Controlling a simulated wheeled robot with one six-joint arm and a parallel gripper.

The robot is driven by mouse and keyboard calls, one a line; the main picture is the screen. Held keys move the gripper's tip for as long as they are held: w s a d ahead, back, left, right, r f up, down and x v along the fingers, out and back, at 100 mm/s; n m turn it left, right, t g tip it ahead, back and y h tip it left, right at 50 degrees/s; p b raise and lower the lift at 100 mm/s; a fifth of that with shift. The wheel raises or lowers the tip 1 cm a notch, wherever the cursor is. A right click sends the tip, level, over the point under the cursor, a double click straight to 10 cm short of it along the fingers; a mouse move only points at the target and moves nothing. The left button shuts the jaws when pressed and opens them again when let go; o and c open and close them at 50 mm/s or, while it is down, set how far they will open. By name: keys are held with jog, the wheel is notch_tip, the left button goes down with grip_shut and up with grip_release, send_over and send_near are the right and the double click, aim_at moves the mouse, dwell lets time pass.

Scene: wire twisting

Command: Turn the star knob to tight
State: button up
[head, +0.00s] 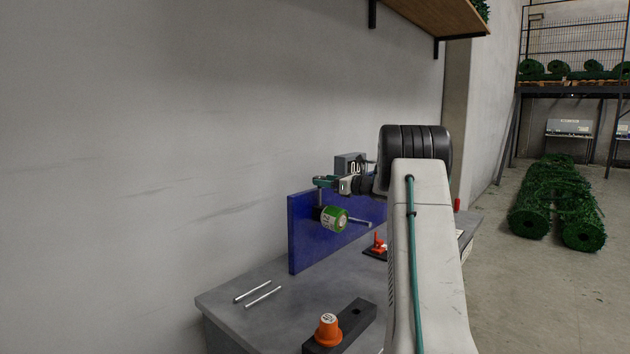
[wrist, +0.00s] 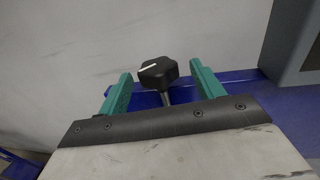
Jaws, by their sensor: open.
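The black star knob (wrist: 157,75) with a white pointer line stands on a thin metal stem above the blue panel (wrist: 235,82) in the wrist view. The line points left and slightly down. My gripper (wrist: 160,69) has its two teal fingers apart, one on each side of the knob, with a visible gap on both sides. In the head view my gripper (head: 323,181) is at the top edge of the blue panel (head: 300,245). I cannot make out the knob there behind the fingers. No tight marking shows.
A green-banded cylinder (head: 334,219) with a metal rod sticks out of the panel below my gripper. A grey box (head: 349,162) is close behind. On the bench (head: 240,310) are two metal rods (head: 262,296), an orange knob (head: 328,328) on a black block and a red clamp (head: 379,243).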

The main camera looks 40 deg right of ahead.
aim_at(316, 177)
jog(key=x, duration=0.4)
jog(key=shift+w+a, duration=0.3)
jog(key=shift+w, duration=0.05)
jog(key=c, duration=1)
jog(key=shift+h, duration=0.3)
jog(key=m+h, duration=0.1)
jog(key=h, duration=0.1)
jog(key=m+h, duration=0.3)
jog(key=h, duration=0.1)
jog(key=shift+d+m+h, duration=0.3)
jog(key=shift+s+d+m+g+h, duration=0.15)
jog(key=shift+m+g+h, duration=0.5)
jog(key=shift+m+h, duration=0.7)
jog(key=shift+s+d+m+g+h, duration=0.15)
jog(key=shift+m+g+h, duration=0.6)
jog(key=shift+h, duration=1.1)
jog(key=shift+w+d+m, duration=0.1)
jog(key=shift+m, duration=0.2)
